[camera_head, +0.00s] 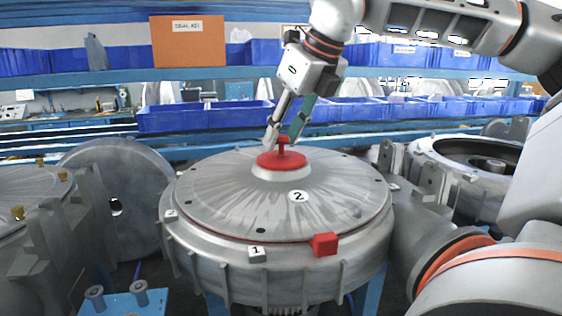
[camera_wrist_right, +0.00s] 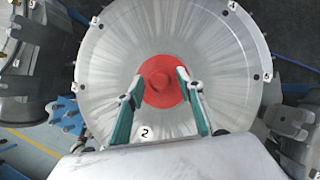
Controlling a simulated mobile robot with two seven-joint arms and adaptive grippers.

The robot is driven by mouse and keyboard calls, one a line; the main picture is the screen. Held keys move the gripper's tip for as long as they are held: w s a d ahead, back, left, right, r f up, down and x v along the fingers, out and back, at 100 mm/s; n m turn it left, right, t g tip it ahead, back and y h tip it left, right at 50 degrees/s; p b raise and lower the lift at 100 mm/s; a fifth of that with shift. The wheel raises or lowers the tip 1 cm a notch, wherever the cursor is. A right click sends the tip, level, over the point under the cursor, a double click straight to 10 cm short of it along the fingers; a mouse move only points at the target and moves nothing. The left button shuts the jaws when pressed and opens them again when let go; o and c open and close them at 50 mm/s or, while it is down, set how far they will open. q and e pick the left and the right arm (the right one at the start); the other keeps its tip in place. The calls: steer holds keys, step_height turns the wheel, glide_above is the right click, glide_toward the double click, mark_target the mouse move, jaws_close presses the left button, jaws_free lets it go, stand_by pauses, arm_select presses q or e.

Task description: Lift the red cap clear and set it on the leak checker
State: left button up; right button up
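The red cap (camera_head: 281,160) is a round disc with an upright knob, seated on the middle of the round metal blower cover (camera_head: 225,195). It also shows in the right wrist view (camera_wrist_right: 163,97). My right gripper (camera_head: 285,138) is just above the cap, pointing down. In the right wrist view its two fingers (camera_wrist_right: 160,78) are apart, one on each side of the knob, with a gap showing on both sides. The fingertips partly cover the disc. My left gripper is not in view. I cannot pick out the leak checker in either view.
A red block (camera_head: 325,244) sits at the cover's front rim, near label 1 (camera_head: 256,252). Other metal housings (camera_head: 470,165) stand at left and right. Blue bins (camera_head: 205,116) line the racks behind, with an orange-brown box (camera_head: 187,41) above. A blue fixture (camera_head: 137,303) is at front left.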

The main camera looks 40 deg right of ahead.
mark_target(285, 137)
jaws_close()
steer(key=shift+r+p, duration=0.45)
steer(key=shift+r, duration=0.3)
stand_by(0.4)
steer(key=shift+r+p, duration=1.15)
steer(key=shift+r, duration=0.4)
